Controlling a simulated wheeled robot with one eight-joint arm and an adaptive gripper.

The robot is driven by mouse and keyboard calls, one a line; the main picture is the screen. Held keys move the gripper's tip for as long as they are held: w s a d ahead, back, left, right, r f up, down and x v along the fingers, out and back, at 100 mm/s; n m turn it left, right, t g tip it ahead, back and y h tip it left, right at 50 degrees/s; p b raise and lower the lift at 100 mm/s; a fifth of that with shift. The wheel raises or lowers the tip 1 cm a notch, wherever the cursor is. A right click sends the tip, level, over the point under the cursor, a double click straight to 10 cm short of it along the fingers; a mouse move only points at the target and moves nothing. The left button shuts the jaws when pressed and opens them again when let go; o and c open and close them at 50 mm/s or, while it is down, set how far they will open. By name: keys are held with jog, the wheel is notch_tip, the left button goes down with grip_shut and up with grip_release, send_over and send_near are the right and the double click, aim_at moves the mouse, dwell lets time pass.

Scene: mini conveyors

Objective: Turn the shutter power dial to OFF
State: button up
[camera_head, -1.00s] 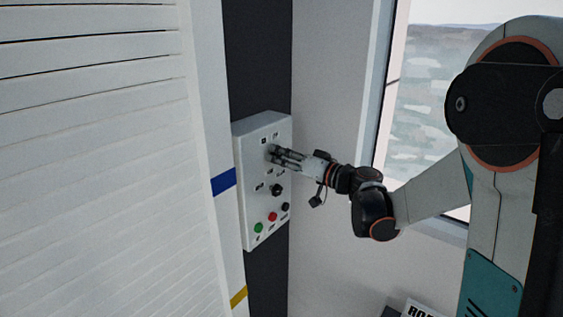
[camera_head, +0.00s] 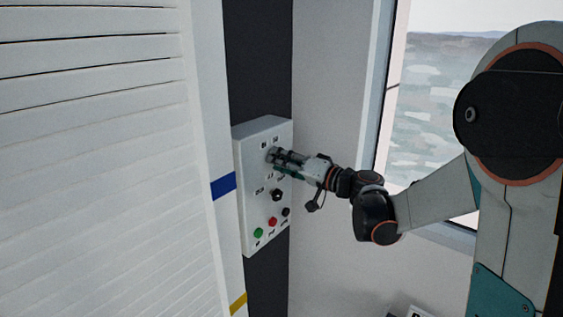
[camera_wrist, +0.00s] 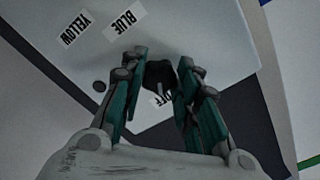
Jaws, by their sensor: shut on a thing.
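A white control panel (camera_head: 248,215) is mounted on the dark wall strip. My gripper (camera_head: 274,156) reaches its upper part from the right. In the wrist view my gripper (camera_wrist: 162,66) has its teal-padded fingers closed on either side of a black dial (camera_wrist: 160,74). A partly hidden label ending in "FF" (camera_wrist: 158,100) lies beside this dial, between the fingers. In the head view the fingers hide the dial, and its pointer direction is unclear. I cannot read a name for it.
Lower on the panel are another black dial (camera_head: 277,195), a green button (camera_head: 258,232), a red button (camera_head: 272,222) and a dark button (camera_head: 286,211). BLUE (camera_wrist: 124,20) and YELLOW (camera_wrist: 76,29) labels show in the wrist view. A white slatted shutter (camera_head: 95,170) stands left; a window is at right.

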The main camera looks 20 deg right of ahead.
jog(key=o, duration=1.1)
jog(key=shift+s+d, duration=0.1)
jog(key=v, duration=1.1)
jog(key=shift+s+d, duration=0.2)
jog(key=shift+s, duration=0.15)
